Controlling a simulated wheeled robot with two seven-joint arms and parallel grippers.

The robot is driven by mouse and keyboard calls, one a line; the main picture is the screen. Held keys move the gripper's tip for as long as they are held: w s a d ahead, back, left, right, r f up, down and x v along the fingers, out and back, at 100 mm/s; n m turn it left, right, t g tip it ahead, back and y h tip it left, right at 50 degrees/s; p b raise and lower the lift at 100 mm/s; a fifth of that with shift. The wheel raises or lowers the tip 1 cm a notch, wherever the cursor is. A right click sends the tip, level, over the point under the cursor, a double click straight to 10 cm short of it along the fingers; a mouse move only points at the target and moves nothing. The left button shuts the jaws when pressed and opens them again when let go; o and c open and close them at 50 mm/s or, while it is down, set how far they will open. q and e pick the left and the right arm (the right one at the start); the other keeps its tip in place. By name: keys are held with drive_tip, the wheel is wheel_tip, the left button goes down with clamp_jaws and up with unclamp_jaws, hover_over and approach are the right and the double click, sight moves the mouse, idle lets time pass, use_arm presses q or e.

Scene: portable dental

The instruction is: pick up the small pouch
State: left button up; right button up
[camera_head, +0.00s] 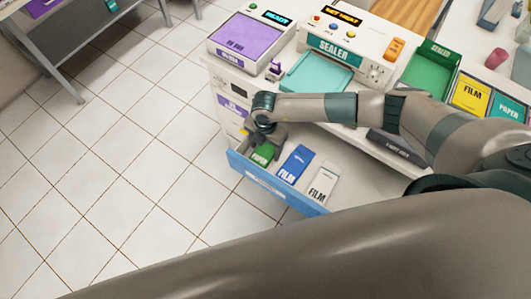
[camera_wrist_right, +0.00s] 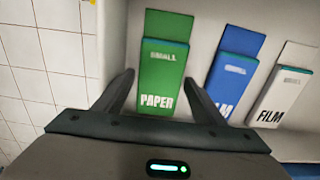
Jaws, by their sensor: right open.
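Contact cannot be told. My left gripper is out of view.
Above the drawer, the counter holds a purple-topped unit (camera_head: 245,36), a sealer (camera_head: 334,50), a teal tray (camera_head: 313,75) and a green bin (camera_head: 432,66). A grey table (camera_head: 68,35) stands at the upper left. The tiled floor (camera_head: 110,150) left of the drawer is clear.

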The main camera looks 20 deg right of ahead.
sight(265, 150)
drive_tip(key=shift+c, duration=0.6)
drive_tip(key=c, duration=0.7)
drive_tip(key=shift+r, duration=0.1)
drive_tip(key=shift+r+b, duration=1.6)
drive_tip(key=shift+r, duration=3.3)
drive_tip(key=shift+r, duration=0.1)
